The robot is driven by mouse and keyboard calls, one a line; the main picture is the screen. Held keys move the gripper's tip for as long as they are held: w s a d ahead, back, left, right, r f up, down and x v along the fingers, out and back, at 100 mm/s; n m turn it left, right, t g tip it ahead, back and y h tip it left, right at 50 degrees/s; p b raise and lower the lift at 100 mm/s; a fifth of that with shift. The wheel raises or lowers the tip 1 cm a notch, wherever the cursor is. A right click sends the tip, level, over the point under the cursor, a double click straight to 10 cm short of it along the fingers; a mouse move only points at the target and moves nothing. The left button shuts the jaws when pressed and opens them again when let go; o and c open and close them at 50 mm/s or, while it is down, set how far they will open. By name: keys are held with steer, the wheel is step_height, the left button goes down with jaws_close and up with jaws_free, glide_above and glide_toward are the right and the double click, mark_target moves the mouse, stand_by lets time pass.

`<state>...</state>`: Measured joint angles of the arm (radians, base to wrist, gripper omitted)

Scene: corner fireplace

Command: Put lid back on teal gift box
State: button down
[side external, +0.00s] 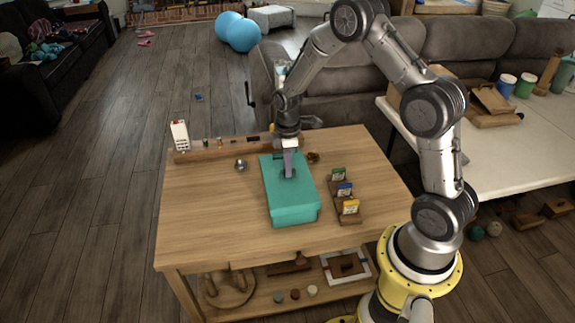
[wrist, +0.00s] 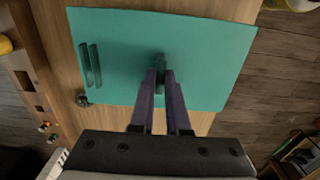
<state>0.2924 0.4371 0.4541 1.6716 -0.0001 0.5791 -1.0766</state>
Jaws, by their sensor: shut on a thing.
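The teal gift box (side external: 293,217) stands on the wooden table. Its flat teal lid (side external: 276,185) lies over the top of the box, roughly lined up with it; I cannot tell whether it is fully seated. In the wrist view the lid (wrist: 205,50) fills much of the picture. My gripper (side external: 288,174) points down at the middle of the lid. In the wrist view its fingertips (wrist: 162,72) are closed on a small raised grip at the lid's middle. The fingers partly hide that grip. The inside of the box is hidden.
A wooden rack with small colored packets (side external: 344,190) stands right of the box. A long wooden strip (side external: 222,148) with small items and a white carton (side external: 180,135) lie along the far edge. A small metal item (side external: 241,165) sits left. The table's left front is clear.

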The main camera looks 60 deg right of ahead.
steer(key=shift+f, duration=0.5)
steer(key=c, duration=0.8)
jaws_free()
steer(key=shift+r, duration=0.1)
step_height(320, 180, up, 14)
steer(key=shift+f, duration=0.15)
